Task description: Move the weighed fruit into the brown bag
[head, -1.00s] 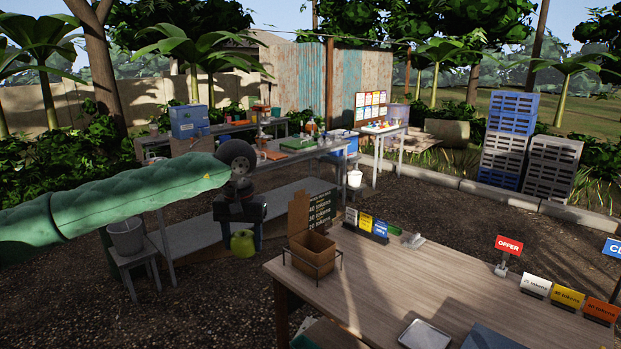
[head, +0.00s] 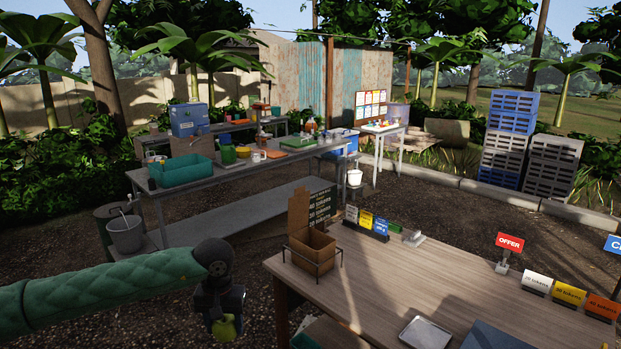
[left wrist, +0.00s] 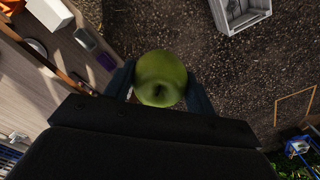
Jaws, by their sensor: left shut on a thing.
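My left gripper (head: 225,322) is at the lower left of the head view, left of the near table's edge and lower than the bag. It is shut on a green fruit (left wrist: 160,78), which the left wrist view shows between the two fingers. In the head view the fruit (head: 224,328) is partly covered by the gripper. The brown bag (head: 313,245) stands upright and open at the top in a wire frame, at the near table's left back corner. The gripper and fruit are apart from the bag. My right gripper is not in view.
The near wooden table (head: 400,275) carries a metal tray (head: 425,334), price signs and a red offer sign (head: 509,244). A long metal table (head: 220,178) with a teal bin (head: 181,170) stands behind. A grey bucket (head: 126,234) is at left. Gravel lies between the tables.

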